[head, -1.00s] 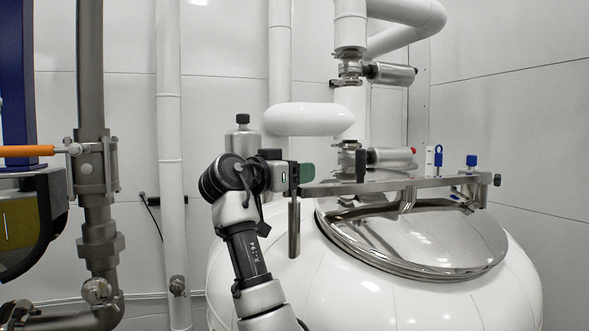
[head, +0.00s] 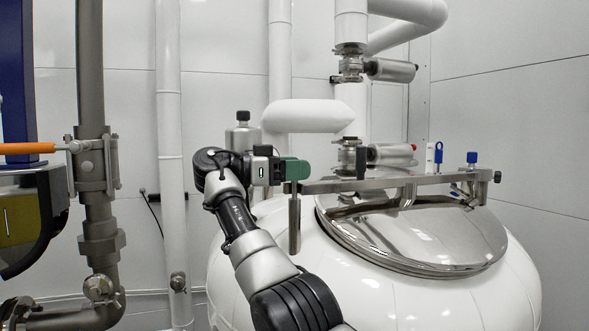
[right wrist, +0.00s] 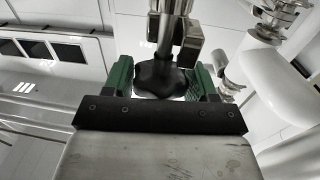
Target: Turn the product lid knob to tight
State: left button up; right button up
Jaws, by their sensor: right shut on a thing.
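In the right wrist view the black lobed lid knob (right wrist: 163,80) sits between the green fingers of my right gripper (right wrist: 162,88), with a metal stem and clamp piece beyond it. My right gripper is shut on the knob. In the head view the right gripper (head: 292,170) is at the left end of the metal lid bar (head: 340,185), and its green finger hides the knob there. The shiny round product lid (head: 430,240) lies closed on the white tank (head: 245,265). I cannot read how tight the knob is. My left gripper is not in view.
A valve with an orange handle (head: 28,149) on a grey pipe (head: 91,70) stands at the left. White pipes and valve actuators (head: 390,154) rise behind the tank. A small metal cylinder (head: 243,138) stands behind my right wrist.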

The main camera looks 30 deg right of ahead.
dwell(0.5)
jog(key=o, duration=0.9)
